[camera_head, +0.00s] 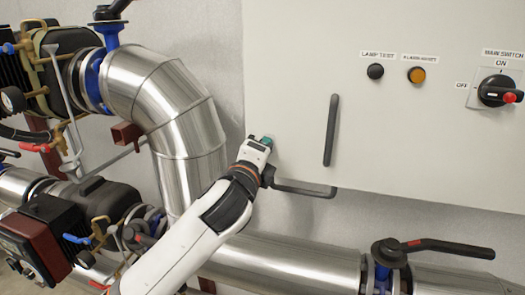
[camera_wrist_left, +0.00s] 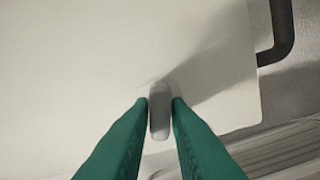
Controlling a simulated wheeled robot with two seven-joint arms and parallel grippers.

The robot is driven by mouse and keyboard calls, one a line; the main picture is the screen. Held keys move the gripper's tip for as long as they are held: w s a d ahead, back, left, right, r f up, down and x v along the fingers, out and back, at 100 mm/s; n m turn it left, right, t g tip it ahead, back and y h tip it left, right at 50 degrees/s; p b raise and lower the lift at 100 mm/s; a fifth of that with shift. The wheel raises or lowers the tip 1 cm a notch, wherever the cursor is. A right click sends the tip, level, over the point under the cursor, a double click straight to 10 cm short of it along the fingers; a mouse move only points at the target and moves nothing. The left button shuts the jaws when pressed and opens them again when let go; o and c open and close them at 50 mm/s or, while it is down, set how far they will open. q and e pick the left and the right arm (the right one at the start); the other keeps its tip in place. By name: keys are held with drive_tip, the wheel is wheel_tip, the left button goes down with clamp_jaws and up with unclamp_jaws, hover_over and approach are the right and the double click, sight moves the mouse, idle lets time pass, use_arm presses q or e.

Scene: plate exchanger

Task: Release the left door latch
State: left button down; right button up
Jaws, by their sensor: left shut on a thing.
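The left door latch (camera_wrist_left: 159,112) is a small grey, rounded, elongated piece on the white cabinet door (camera_wrist_left: 80,55). My left gripper (camera_wrist_left: 160,103) has its green fingers on both sides of the latch and is shut on it. In the head view my left gripper (camera_head: 267,142) is at the lower left part of the cabinet door (camera_head: 290,75), and the latch is hidden behind it. In the left wrist view the latch lies nearly along the picture's vertical. My right gripper is not in view.
A dark vertical handle (camera_head: 331,130) is on the door, right of my gripper. A dark bar (camera_head: 305,191) runs along the cabinet's lower edge. Silver pipes (camera_head: 175,110) stand close on the left. A black valve lever (camera_head: 440,246) is below right. Knobs and a main switch (camera_head: 497,91) are upper right.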

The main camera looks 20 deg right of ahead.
use_arm(q)
drive_tip(key=shift+n, duration=1.7)
drive_tip(key=shift+f, duration=0.1)
drive_tip(key=c, duration=1.5)
unclamp_jaws()
drive_tip(key=shift+o, duration=0.2)
drive_tip(key=b+v, duration=0.4)
drive_tip(key=v, duration=0.8)
